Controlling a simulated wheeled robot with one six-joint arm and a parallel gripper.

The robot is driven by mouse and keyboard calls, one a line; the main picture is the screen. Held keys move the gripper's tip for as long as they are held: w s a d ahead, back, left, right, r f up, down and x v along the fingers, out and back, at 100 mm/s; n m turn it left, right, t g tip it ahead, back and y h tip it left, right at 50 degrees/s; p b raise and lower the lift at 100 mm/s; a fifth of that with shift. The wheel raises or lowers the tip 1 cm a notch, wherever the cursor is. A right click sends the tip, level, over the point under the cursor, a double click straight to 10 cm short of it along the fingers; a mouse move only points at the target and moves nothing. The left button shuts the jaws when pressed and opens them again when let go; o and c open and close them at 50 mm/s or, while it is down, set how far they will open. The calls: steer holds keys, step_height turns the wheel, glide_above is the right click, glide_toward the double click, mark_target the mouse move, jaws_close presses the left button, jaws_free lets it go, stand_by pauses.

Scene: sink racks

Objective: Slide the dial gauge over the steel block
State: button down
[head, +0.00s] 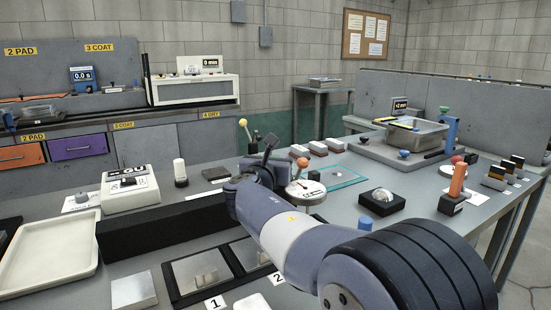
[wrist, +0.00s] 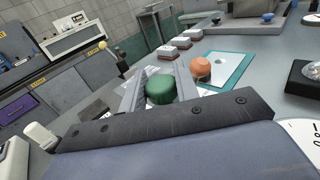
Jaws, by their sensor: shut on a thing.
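My gripper (head: 266,168) is at the far end of my arm, low over the bench. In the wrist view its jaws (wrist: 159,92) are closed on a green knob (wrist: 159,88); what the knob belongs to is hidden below. A round white dial face (head: 305,191), apparently the dial gauge, is right of my gripper; part of a numbered dial also shows at the wrist view's right edge (wrist: 306,136). An orange knob (head: 302,162) stands just behind it. A bright metal block (head: 134,291) lies front left. Square steel plates (head: 203,271) sit in black frames labelled 1 and 2.
A long black bar (head: 155,228) lies across the bench left of my gripper. A cream tray (head: 48,255) is at far left. A teal-edged glass sheet (head: 345,178), a black base with a dome (head: 382,201) and an orange-handled tool (head: 457,183) are to the right.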

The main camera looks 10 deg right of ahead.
steer(key=s+a+p, duration=0.3)
steer(key=a+p, duration=0.2)
steer(key=a, duration=0.6)
steer(key=s+a+p, duration=0.4)
steer(key=a+p, duration=0.1)
steer(key=a, duration=0.7)
steer(key=s+a+p, duration=0.4)
steer(key=a+p, duration=0.1)
steer(key=a, duration=0.6)
steer(key=shift+s+a, duration=0.15)
steer(key=shift+a, duration=0.1)
steer(key=c, duration=1.1)
jaws_free()
steer(key=shift+a, duration=0.1)
steer(key=shift+s, duration=0.1)
steer(key=p+v, duration=0.2)
steer(key=v, duration=0.5)
steer(key=shift+s+a, duration=0.1)
steer(key=shift+s, duration=0.1)
